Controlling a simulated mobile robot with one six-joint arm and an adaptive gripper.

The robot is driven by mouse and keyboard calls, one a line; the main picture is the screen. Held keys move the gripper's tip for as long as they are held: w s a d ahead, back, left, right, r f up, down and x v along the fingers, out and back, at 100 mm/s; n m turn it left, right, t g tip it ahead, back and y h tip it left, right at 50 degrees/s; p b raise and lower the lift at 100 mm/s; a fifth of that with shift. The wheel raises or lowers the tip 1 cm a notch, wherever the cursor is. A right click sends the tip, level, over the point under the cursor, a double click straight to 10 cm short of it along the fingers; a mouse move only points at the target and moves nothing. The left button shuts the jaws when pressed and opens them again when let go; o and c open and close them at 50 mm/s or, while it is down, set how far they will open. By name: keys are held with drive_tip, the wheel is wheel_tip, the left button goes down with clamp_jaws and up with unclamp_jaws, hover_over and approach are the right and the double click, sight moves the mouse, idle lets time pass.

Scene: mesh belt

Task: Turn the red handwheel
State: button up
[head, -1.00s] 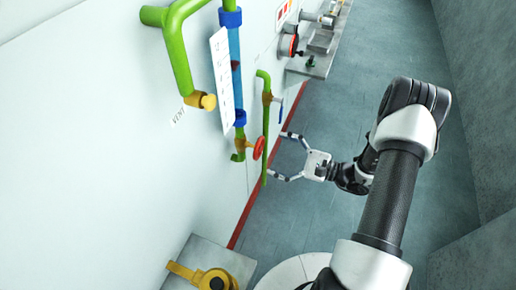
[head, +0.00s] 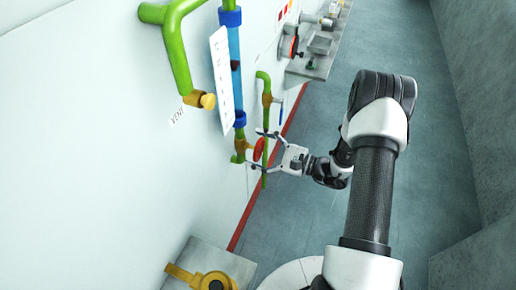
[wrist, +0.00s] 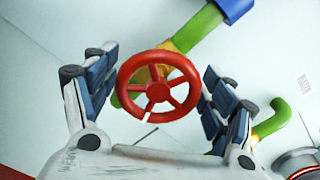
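The red handwheel (head: 259,148) is mounted on a brass valve at the lower end of the blue and green pipe by the wall. In the wrist view the handwheel (wrist: 158,87) faces me, a spoked ring with a small white mark on its lower rim. My gripper (head: 262,150) is open, with one finger on each side of the wheel. In the wrist view my gripper (wrist: 158,85) shows its fingers left and right of the rim. The left finger appears apart from the rim; whether either touches it I cannot tell.
A thin green pipe (head: 264,85) with a blue-handled valve runs close beside the wheel. A white scale board (head: 221,80) and a yellow-capped vent pipe (head: 179,50) are above left. A yellow-handled valve (head: 213,281) sits below. Open floor (head: 310,215) lies to the right.

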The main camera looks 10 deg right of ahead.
drive_tip(key=c, duration=0.7)
drive_tip(key=shift+m, duration=0.4)
drive_tip(key=m+p, duration=0.1)
drive_tip(key=m, duration=0.2)
drive_tip(key=shift+d+r, duration=0.1)
drive_tip(key=m+p, duration=0.1)
drive_tip(key=m, duration=0.3)
drive_tip(key=shift+w+p, duration=0.2)
drive_tip(key=shift+p, duration=0.2)
drive_tip(key=m+p, duration=0.1)
drive_tip(key=m, duration=0.5)
drive_tip(key=shift+w+d+m+p, duration=0.1)
drive_tip(key=shift+d+m+p, duration=0.05)
drive_tip(key=shift+m+p, duration=0.2)
drive_tip(key=shift+w+f+m+p, duration=0.1)
drive_tip(key=shift+f+m+p, duration=0.1)
drive_tip(key=shift+m, duration=1.15)
drive_tip(key=shift+f+m+p, duration=0.1)
drive_tip(key=shift+m+p, duration=0.1)
drive_tip(key=shift+m, duration=1.1)
